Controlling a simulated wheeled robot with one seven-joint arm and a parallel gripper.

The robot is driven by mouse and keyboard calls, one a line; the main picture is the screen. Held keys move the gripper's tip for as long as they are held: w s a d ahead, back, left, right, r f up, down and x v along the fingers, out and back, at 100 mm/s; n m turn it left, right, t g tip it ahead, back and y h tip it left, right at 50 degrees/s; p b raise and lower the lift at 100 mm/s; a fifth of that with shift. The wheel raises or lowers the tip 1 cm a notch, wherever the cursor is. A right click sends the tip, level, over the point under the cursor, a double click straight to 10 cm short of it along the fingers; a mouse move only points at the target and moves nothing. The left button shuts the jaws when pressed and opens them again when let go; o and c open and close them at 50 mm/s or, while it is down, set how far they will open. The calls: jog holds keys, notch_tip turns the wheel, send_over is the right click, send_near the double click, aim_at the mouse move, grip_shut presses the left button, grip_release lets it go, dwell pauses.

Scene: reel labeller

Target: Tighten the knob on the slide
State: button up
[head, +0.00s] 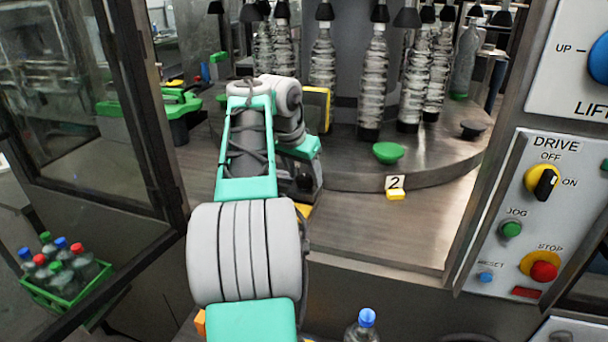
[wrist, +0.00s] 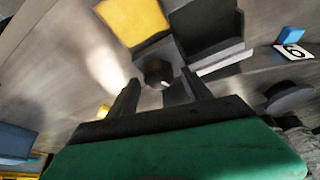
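In the wrist view, a small dark knob (wrist: 157,72) sits at the foot of a yellow block (wrist: 134,18) and a dark grey block (wrist: 206,32), which look like parts of the slide. My gripper (wrist: 160,86) is open, with its dark fingers apart and the knob between or just beyond their tips. I cannot tell whether either finger touches it. In the head view, my arm reaches onto the metal deck and hides the knob and fingertips. A yellow-edged part (head: 320,108) shows behind my wrist.
A round carousel with hanging clear bottles (head: 373,85) stands behind. A green dish (head: 388,152) sits on it, near a number 2 plate (head: 395,182). The control panel (head: 540,215) is at right, a framed glass door (head: 85,100) at left. The deck at centre right is clear.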

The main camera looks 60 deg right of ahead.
grip_shut()
jog(key=shift+r+m+p, duration=0.35)
jog(key=shift+m+p, duration=0.05)
jog(key=shift+p, duration=0.7)
jog(key=shift+w+r+m+g+p, duration=0.1)
jog(key=shift+m+g+p, duration=0.4)
jog(key=shift+p, duration=0.45)
jog(key=shift+m+p, duration=1.1)
jog(key=shift+f+m+g+y, duration=0.3)
jog(key=shift+f+m, duration=0.1)
jog(key=shift+o, duration=0.7)
grip_release()
jog(key=shift+f, duration=0.1)
